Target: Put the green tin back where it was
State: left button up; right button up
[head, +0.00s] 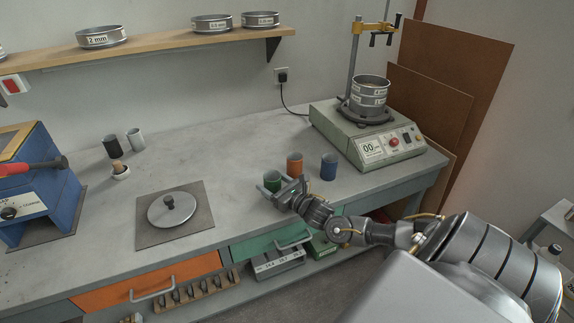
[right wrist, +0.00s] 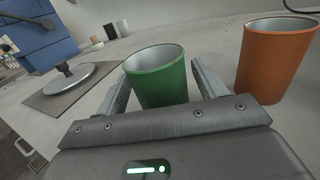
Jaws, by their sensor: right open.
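The green tin (head: 272,180) stands upright on the concrete bench, leftmost of a row of three coloured tins. In the right wrist view the green tin (right wrist: 158,78) is between the two fingers of my right gripper (right wrist: 155,90), with gaps visible at the sides. My right gripper (head: 273,190) is open around the green tin at bench level and partly covers it in the head view. The orange tin (head: 294,165) stands just to the right, and it also shows in the right wrist view (right wrist: 272,62). My left gripper is not in view.
A blue tin (head: 328,167) stands right of the orange one. A sieve shaker (head: 366,140) is at the back right. A grey mat (head: 150,236) with a round metal lid (head: 171,209) lies left. Black (head: 112,147) and white (head: 135,140) tins stand further back. Bench between is clear.

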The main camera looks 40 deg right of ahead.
jog(key=s, duration=1)
jog(key=shift+s+d+b, duration=0.1)
jog(key=shift+d+b, duration=0.15)
jog(key=shift+b, duration=0.1)
